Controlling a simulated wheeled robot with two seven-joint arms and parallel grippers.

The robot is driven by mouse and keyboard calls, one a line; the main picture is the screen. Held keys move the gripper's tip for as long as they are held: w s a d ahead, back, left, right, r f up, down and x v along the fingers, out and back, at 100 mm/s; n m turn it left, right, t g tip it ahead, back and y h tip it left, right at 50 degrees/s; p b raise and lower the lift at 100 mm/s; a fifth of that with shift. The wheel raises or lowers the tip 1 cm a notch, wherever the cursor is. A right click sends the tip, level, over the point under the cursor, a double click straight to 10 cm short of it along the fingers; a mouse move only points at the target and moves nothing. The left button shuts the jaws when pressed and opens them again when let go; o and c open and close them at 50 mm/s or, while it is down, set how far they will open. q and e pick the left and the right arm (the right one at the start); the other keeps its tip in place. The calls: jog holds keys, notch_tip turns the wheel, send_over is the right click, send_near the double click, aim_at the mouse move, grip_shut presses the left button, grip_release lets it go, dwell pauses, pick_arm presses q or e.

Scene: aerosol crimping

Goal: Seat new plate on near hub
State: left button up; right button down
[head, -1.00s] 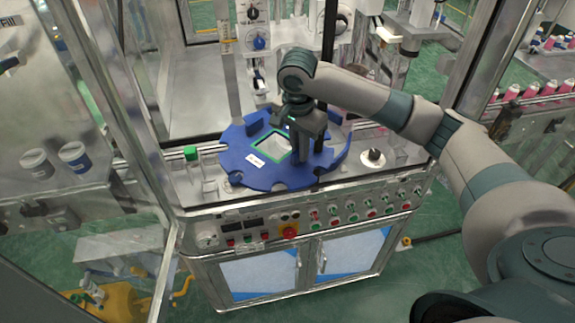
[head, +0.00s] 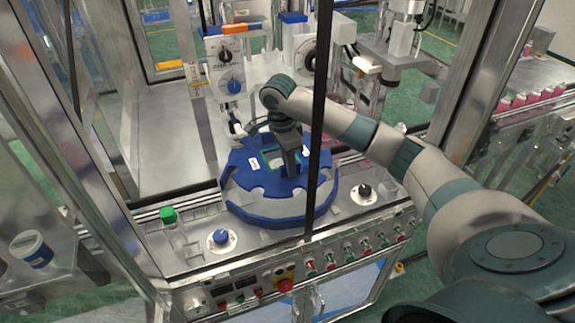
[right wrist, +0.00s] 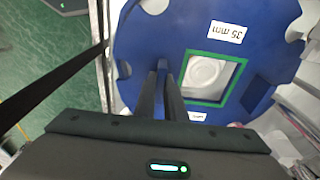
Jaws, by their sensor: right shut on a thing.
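The new plate (head: 262,188) is a blue notched disc with a green-edged square window. In the right wrist view the plate (right wrist: 140,35) carries a "35 mm" label. My right gripper (head: 291,168) points down at the plate's middle; in the right wrist view its fingers (right wrist: 160,85) are shut on a raised blue part beside the window. The plate lies over a curved blue guide (head: 262,216); I cannot tell whether they touch. A pale round thing (right wrist: 203,72) shows through the window; I cannot tell if it is the near hub. My left gripper is out of view.
A blue-topped knob (head: 221,237) and a black-topped knob (head: 365,190) stand on the deck either side. A green-capped bottle (head: 168,215) is at the left. A dark upright bar (head: 318,110) crosses the view. Behind are machine columns with dials (head: 234,85).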

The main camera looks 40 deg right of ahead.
jog(key=shift+w+f, duration=0.15)
jog(key=shift+f, duration=1.4)
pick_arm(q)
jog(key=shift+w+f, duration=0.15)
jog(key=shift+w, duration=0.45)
pick_arm(e)
jog(key=shift+f, duration=2.15)
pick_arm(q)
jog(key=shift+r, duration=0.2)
pick_arm(e)
jog(key=shift+f, duration=0.7)
jog(key=c, duration=1.7)
grip_release()
jog(key=shift+c, duration=0.2)
jog(key=shift+a+f, duration=0.1)
